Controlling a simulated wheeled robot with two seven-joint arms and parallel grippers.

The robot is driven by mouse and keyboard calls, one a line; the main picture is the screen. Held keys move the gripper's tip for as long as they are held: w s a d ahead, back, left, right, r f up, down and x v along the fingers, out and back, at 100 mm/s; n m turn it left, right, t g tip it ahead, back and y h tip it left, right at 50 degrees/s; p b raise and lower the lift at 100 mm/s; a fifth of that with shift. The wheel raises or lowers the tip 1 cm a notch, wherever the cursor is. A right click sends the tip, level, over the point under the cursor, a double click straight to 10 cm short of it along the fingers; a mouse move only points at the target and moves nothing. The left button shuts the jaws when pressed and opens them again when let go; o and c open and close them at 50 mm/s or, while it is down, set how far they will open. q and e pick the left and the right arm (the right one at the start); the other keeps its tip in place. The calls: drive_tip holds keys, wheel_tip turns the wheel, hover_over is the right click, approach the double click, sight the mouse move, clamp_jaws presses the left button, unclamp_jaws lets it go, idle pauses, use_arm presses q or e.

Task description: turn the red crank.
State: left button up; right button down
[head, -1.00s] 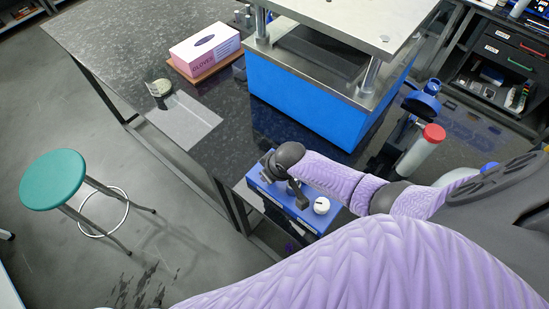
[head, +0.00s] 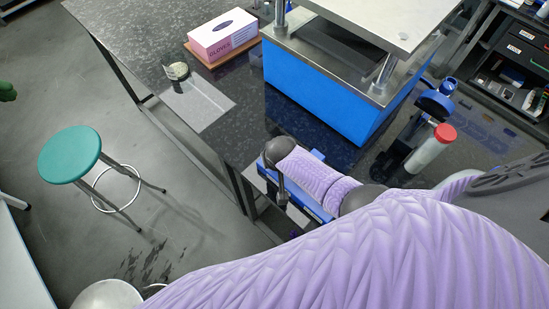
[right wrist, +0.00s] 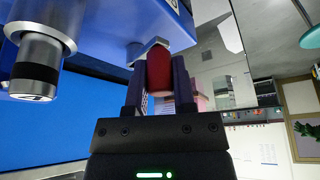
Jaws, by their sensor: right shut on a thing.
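The red crank's handle (right wrist: 158,72) stands upright in the right wrist view, between the two dark fingers of my right gripper (right wrist: 159,92). The fingers are shut on it from both sides. A metal piece at its top joins it to the underside of a blue unit (right wrist: 105,22). In the head view, my right arm reaches over this blue unit (head: 318,209) at the bench's near edge, and the dark wrist hides the crank and the fingers. My left gripper is in neither view.
A silver-and-black cylinder (right wrist: 40,62) hangs beside the crank in the right wrist view. A large blue press (head: 318,92) stands behind the unit on the bench. A red-capped bottle (head: 430,150) is to the right. A green stool (head: 72,154) stands on open floor at left.

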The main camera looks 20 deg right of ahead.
drive_tip(key=c, duration=0.7)
unclamp_jaws()
drive_tip(key=p+v, duration=0.5)
drive_tip(key=v, duration=0.4)
drive_tip(key=shift+r, duration=0.4)
